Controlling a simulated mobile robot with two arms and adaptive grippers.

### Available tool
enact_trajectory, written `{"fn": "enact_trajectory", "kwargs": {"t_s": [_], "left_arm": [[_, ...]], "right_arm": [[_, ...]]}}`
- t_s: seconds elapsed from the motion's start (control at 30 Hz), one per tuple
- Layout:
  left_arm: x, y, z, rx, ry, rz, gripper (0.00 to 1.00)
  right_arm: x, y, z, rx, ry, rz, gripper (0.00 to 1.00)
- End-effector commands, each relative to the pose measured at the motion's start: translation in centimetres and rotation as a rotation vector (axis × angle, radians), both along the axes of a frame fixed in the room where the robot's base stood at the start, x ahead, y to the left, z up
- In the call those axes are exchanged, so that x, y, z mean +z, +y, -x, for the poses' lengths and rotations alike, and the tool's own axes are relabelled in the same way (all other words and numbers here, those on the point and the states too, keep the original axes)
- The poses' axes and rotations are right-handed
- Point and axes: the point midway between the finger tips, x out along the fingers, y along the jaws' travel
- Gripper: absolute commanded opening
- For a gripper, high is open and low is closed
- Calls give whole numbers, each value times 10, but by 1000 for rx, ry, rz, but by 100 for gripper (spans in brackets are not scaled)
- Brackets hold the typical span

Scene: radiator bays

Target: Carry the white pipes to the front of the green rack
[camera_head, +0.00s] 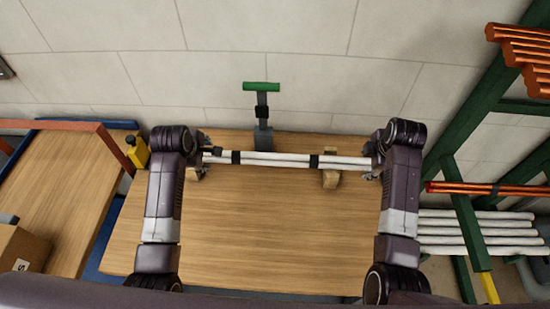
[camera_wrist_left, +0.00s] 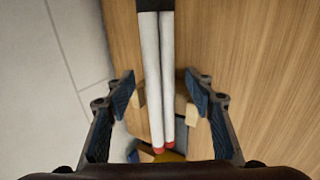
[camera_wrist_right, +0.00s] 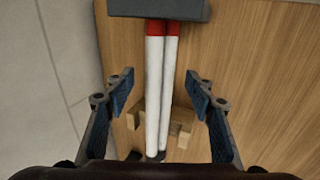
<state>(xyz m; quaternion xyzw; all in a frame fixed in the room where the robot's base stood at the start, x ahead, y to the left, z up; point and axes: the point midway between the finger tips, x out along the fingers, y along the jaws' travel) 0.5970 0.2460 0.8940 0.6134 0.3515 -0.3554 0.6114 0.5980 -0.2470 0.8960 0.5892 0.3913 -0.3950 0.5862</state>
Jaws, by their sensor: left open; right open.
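A bundle of white pipes (camera_head: 275,159) with two black bands lies across the back of a wooden table, on wooden cradles (camera_head: 330,180). My left gripper (camera_head: 203,158) is at the bundle's left end. In the left wrist view its open fingers (camera_wrist_left: 160,80) stand on either side of the pipes (camera_wrist_left: 150,55), apart from them. My right gripper (camera_head: 373,168) is at the right end. Its open fingers (camera_wrist_right: 160,77) likewise straddle the pipes (camera_wrist_right: 153,90). Red tips show at both ends in the wrist views. The green rack (camera_head: 465,215) stands at the right.
The rack holds other white pipes (camera_head: 440,240) low down and orange pipes (camera_head: 525,60) higher up. A green-handled tool (camera_head: 262,105) stands behind the bundle near the wall. A yellow bottle (camera_head: 138,152) is at the back left. The table's front (camera_head: 280,245) is clear. A cardboard box (camera_head: 22,250) is at left.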

Motion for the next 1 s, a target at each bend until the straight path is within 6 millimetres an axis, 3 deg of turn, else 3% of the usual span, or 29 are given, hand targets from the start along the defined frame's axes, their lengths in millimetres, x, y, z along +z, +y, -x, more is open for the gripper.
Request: {"fn": "enact_trajectory", "kwargs": {"t_s": [0.2, 0.47, 0.9, 1.0], "left_arm": [[-10, 0, -6, 0, -1, 0, 49], [-11, 0, -6, 0, -1, 0, 49], [-11, 0, -6, 0, 0, 0, 3], [-11, 0, -6, 0, 0, 0, 0]], "right_arm": [[-11, 0, -5, 1, 0, 1, 50], [-11, 0, -5, 1, -1, 1, 50], [-11, 0, -5, 1, -1, 0, 3], [-11, 0, -5, 1, 0, 0, 0]]}}
